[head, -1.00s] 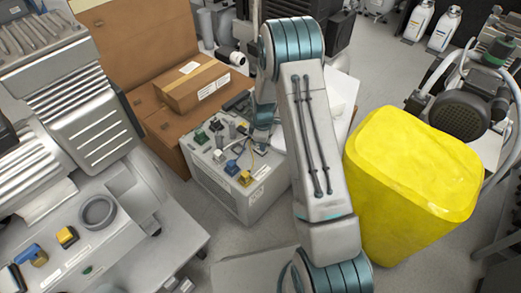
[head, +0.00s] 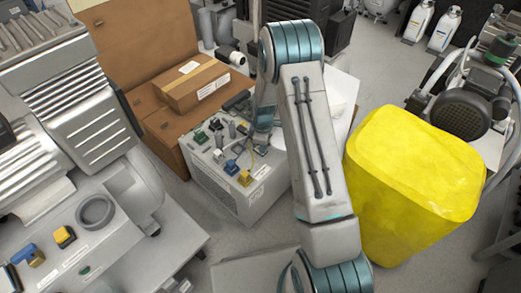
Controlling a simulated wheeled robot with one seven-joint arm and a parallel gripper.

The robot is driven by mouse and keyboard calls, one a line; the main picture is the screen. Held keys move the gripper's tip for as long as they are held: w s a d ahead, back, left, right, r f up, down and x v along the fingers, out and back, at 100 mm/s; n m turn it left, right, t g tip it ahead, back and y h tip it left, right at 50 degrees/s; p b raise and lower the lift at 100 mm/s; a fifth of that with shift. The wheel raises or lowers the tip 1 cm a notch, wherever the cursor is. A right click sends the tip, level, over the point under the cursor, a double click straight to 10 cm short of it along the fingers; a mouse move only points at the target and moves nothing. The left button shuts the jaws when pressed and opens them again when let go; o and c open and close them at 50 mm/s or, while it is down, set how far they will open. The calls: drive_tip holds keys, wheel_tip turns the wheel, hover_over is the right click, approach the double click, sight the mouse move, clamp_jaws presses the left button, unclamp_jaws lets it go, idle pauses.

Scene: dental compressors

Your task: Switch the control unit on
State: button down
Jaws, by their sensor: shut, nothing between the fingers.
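A grey box-shaped unit (head: 238,199), which looks like the control unit, stands on the floor near the middle of the head view. Its top carries green, blue and yellow fittings and several grey ones. My gripper (head: 261,149) is at the right part of the unit's top, close to the blue fitting (head: 231,166) and the yellow fitting (head: 244,179). It is small in view and partly hidden by my arm. The fingers look shut and hold nothing that I can see. I cannot tell whether they touch the unit or which way any switch is set.
Brown cardboard boxes (head: 193,87) stand behind the unit. A large yellow container (head: 415,180) is close on the right. A grey machine (head: 110,235) with blue and yellow fittings fills the left. A motor pump (head: 460,112) is at far right. Some floor shows in front.

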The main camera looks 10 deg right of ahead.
drive_tip(key=shift+r+p, duration=2.4)
drive_tip(key=shift+r, duration=1)
drive_tip(key=s+r+m+p, duration=0.25)
drive_tip(key=r+p, duration=0.25)
drive_tip(key=r, duration=0.7)
drive_tip(key=s+r+m+t+p, duration=0.15)
drive_tip(key=s+r+p, duration=0.3)
drive_tip(key=r, duration=0.65)
drive_tip(key=s+r+m+p, duration=0.25)
drive_tip(key=r+p, duration=0.35)
drive_tip(key=r, duration=0.6)
drive_tip(key=s+r+m+p, duration=0.3)
drive_tip(key=s+r+p, duration=0.4)
drive_tip(key=s+r, duration=0.2)
drive_tip(key=s+r+m+t+p, duration=0.1)
drive_tip(key=s+r+m+p, duration=0.3)
drive_tip(key=r, duration=1)
drive_tip(key=s+p, duration=0.3)
drive_tip(key=s, duration=0.2)
drive_tip(key=shift+r, duration=0.2)
